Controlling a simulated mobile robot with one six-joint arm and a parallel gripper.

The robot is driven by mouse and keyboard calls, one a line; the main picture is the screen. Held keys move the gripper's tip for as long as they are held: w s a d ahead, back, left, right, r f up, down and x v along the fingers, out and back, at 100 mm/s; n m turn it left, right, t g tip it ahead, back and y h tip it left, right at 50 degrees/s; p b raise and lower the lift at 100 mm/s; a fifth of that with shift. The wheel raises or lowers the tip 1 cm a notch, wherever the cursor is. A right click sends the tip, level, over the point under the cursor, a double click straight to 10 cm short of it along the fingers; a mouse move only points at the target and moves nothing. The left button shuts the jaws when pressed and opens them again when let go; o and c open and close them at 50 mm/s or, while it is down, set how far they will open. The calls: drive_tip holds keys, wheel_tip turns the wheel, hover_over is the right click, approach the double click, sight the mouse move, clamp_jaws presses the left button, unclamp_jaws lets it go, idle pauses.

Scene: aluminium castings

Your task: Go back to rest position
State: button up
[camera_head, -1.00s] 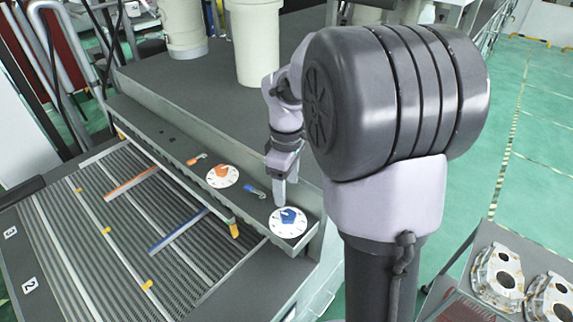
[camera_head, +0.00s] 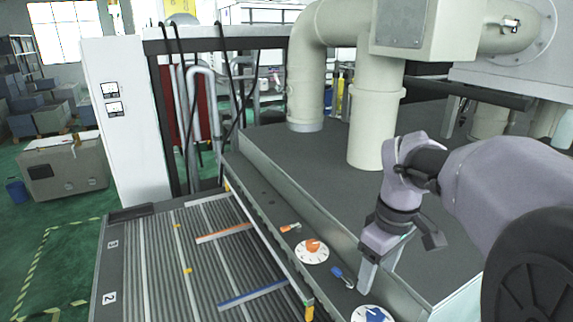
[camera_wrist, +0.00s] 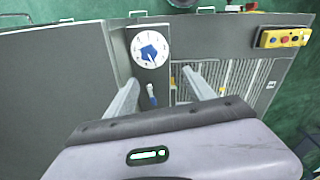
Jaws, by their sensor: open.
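My gripper (camera_head: 378,278) is open and empty. It hangs above the grey ledge of the machine, pointing down, near a white dial with a blue knob (camera_head: 372,315) that is cut by the bottom edge of the head view. In the wrist view, the two fingers of my gripper (camera_wrist: 161,74) stand apart with nothing between them. The blue-knob dial (camera_wrist: 150,47) lies beyond the fingertips there, and a small blue lever (camera_wrist: 151,97) shows between the fingers.
A white dial with an orange knob (camera_head: 312,251) and an orange lever (camera_head: 290,228) sit farther along the ledge. Thick cream pipes (camera_head: 376,128) rise behind my arm. A slatted conveyor bed (camera_head: 165,265) lies left. A yellow button box (camera_wrist: 284,38) shows in the wrist view.

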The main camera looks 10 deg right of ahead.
drive_tip(key=s+a+f+m+t+b, duration=0.1)
drive_tip(key=s+a+f+m+b, duration=0.2)
drive_tip(key=f+b, duration=0.6)
drive_tip(key=s+a+f+m+t+y+b, duration=0.1)
drive_tip(key=s+a+f+m+t+b, duration=0.1)
drive_tip(key=s+a+f+m+b, duration=0.2)
drive_tip(key=s+a+f+m+t+b, duration=0.2)
drive_tip(key=s+a+f+b, duration=0.4)
drive_tip(key=f+b, duration=0.9)
drive_tip(key=s+f+m, duration=0.1)
drive_tip(key=s+f, duration=0.2)
drive_tip(key=f, duration=0.1)
drive_tip(key=shift+s+a+y+b, duration=0.15)
drive_tip(key=shift+a+y+b, duration=0.2)
drive_tip(key=shift+y+b, duration=0.05)
